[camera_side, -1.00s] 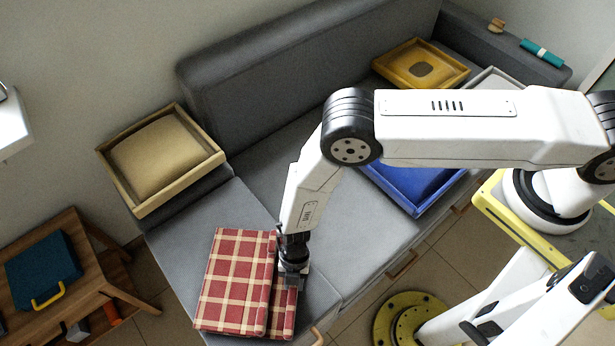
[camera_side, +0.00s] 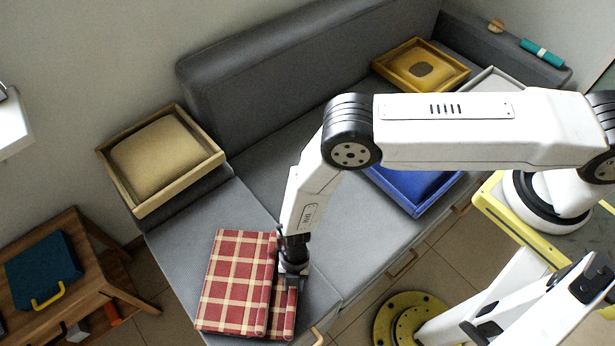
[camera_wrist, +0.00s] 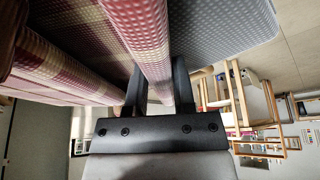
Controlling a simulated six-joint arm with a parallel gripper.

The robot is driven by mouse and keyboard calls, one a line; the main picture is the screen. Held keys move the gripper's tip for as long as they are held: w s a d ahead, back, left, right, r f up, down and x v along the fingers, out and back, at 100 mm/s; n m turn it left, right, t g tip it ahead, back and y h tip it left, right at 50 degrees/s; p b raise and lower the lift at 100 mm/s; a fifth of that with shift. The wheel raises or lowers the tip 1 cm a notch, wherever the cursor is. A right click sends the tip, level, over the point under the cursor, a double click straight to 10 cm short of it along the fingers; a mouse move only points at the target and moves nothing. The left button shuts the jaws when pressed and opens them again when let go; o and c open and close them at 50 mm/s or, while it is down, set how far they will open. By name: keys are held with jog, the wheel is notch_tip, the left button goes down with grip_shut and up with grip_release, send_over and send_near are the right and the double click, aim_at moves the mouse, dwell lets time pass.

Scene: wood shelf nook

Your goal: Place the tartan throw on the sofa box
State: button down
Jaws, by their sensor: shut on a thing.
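The tartan throw (camera_side: 236,285), red with cream checks and folded in layers, lies on the left end of the grey sofa (camera_side: 250,208). My gripper (camera_side: 291,284) is at the throw's right edge, pointing down. In the wrist view, a folded edge of the throw (camera_wrist: 142,32) runs between the two fingers of my gripper (camera_wrist: 160,90), which is shut on it. The fingertips are partly hidden by the cloth. The grey seat (camera_wrist: 225,25) shows close beside it.
A wooden tray with a beige cushion (camera_side: 158,155) sits at the sofa's left end. A yellow tray (camera_side: 421,68), a pale tray (camera_side: 492,80) and a blue tray (camera_side: 415,190) are to the right. A wooden table (camera_side: 95,265) stands at left. The middle seat is mostly clear.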

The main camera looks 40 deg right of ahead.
jog(key=shift+f, duration=0.2)
jog(key=shift+c, duration=1.8)
grip_release()
jog(key=shift+v, duration=3.9)
